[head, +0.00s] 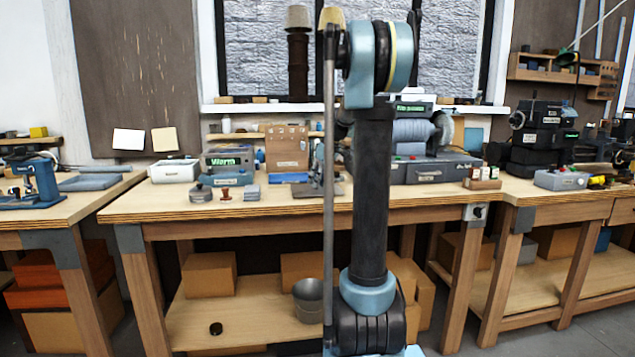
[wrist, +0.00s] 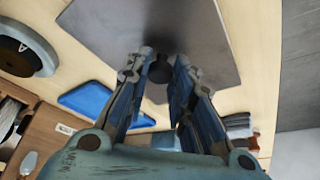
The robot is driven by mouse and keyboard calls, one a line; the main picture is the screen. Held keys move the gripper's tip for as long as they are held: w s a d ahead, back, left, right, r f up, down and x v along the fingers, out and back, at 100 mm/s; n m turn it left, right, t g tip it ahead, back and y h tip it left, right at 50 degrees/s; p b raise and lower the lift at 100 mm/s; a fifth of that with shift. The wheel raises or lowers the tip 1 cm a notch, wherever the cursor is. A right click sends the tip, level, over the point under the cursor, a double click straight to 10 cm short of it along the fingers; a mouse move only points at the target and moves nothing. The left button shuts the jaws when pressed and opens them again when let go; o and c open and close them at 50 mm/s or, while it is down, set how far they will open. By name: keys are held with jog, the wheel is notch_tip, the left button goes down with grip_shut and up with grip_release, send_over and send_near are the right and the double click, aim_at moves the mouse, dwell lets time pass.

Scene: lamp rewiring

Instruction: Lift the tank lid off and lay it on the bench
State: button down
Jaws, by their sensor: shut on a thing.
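The lid, a flat grey metal plate (wrist: 205,30), fills the upper middle of the wrist view over the pale wooden bench top (wrist: 262,45). A dark round knob (wrist: 160,70) stands on it. My gripper (wrist: 160,58) is shut on this knob, one finger on each side. I cannot tell whether the plate touches the bench or hangs just above it. The tank is not clearly seen in the wrist view. In the head view my raised arm hides the middle of the bench, and my gripper and the lid cannot be made out there.
In the wrist view a blue flat piece (wrist: 92,103) lies left of my fingers. A round wheel (wrist: 25,48) is at the upper left, and small grey blocks (wrist: 238,125) are at the lower right. The head view shows a white box (head: 175,170) and several devices along the bench.

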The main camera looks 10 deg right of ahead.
jog(key=shift+f, duration=0.1)
jog(key=c, duration=1.3)
grip_release()
